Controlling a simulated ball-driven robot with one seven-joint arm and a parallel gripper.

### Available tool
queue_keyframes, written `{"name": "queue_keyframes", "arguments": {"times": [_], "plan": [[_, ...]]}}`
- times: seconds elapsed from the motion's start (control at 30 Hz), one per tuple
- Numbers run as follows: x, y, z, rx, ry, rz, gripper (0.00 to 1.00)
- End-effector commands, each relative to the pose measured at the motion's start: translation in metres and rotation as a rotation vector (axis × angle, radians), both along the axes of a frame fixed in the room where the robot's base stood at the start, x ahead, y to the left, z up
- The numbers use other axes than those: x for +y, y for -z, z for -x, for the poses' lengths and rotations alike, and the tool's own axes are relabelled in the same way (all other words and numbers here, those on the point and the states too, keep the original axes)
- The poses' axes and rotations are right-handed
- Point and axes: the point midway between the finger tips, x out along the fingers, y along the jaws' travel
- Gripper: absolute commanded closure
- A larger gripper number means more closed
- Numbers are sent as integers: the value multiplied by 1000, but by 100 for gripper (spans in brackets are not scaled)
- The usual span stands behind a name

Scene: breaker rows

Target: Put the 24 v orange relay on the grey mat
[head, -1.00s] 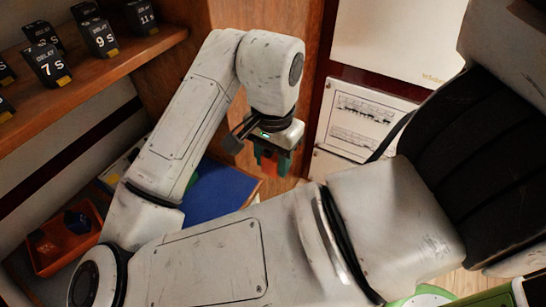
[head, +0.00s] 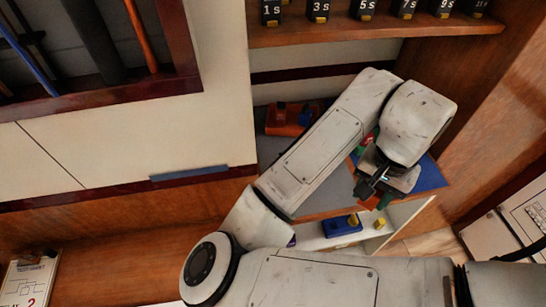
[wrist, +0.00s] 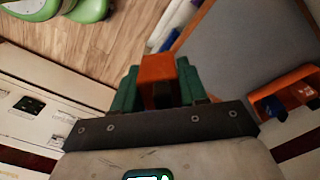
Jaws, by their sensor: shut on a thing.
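My gripper (wrist: 158,85) is shut on an orange block-shaped piece, the orange relay (wrist: 158,66), held between its green fingers in the wrist view. Its label is not readable. In the head view my gripper (head: 376,198) hangs in front of a shelf, and only a sliver of orange shows at the fingers. A flat grey surface (wrist: 245,45) fills the upper right of the wrist view. A grey strip (head: 322,202) shows beneath my arm in the head view; I cannot tell whether either is the grey mat. My arm hides much of the shelf.
An orange tray (head: 283,120) with dark pieces stands behind my arm. A blue mat (head: 430,177) lies at the right. Below are a blue block (head: 341,226) and a yellow piece (head: 380,223). Labelled delay boxes (head: 319,12) line the upper shelf.

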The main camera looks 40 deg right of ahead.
Motion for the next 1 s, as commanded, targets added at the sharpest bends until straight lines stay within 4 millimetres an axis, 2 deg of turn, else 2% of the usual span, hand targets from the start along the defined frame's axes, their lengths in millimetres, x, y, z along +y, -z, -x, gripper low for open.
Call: {"name": "queue_keyframes", "arguments": {"times": [0.17, 0.53, 0.7, 1.0], "plan": [[-2, 8, -12, 2, -26, 1, 89], [-17, 44, -90, 6, -25, 1, 89], [-22, 77, -113, 5, -24, 2, 89], [-25, 98, -134, 1, -20, -2, 89]]}}
